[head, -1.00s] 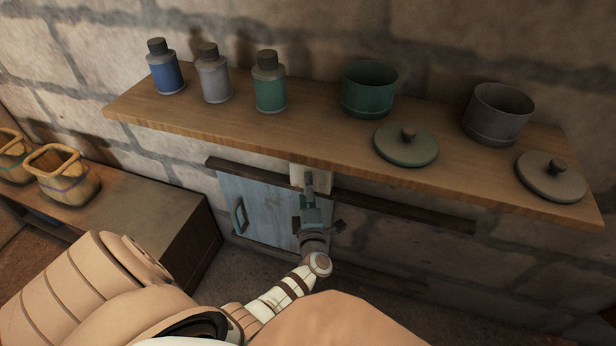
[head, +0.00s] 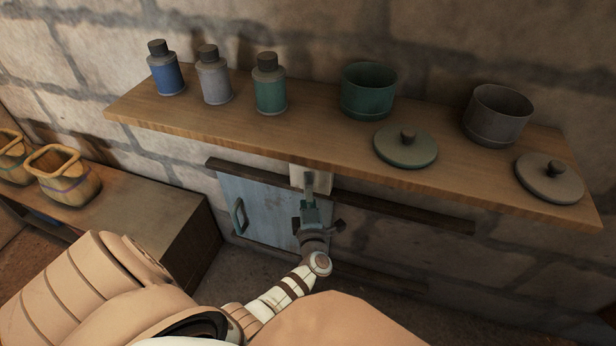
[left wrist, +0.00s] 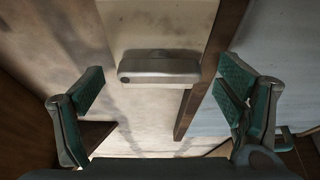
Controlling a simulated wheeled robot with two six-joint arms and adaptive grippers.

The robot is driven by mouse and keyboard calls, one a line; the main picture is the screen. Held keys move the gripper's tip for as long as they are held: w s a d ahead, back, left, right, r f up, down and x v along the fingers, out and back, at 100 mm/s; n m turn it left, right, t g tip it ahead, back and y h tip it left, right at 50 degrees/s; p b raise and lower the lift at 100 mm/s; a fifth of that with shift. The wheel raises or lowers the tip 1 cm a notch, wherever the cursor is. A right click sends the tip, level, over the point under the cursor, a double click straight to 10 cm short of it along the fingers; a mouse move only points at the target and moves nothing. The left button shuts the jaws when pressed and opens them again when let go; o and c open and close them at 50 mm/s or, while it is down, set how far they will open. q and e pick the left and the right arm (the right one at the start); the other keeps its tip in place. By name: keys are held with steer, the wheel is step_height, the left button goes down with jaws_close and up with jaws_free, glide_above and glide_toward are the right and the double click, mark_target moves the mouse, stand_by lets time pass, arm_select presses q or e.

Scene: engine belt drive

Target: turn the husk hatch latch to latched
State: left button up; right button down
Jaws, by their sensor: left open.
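The hatch (head: 265,208) is a light blue panel with a teal handle (head: 239,216), set in the wall under the wooden shelf. Its pale edge also shows at the right of the left wrist view (left wrist: 275,55). The latch (left wrist: 158,70) is a short grey metal bar on a pale plate (left wrist: 150,22), lying crosswise in the left wrist view. My left gripper (left wrist: 158,97) is open, its teal-padded fingers apart on either side of the bar, with gaps at both ends. In the head view my left gripper (head: 310,205) is in front of the hatch's right side, just below the plate.
The wooden shelf (head: 240,126) overhangs the hatch and holds bottles, pots and lids. Dark rails (head: 400,208) run above and below the hatch. A low bench (head: 150,220) with yellowish baskets stands at the left.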

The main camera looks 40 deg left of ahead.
arm_select(q)
step_height(320, 180, up, 10)
stand_by(0.4)
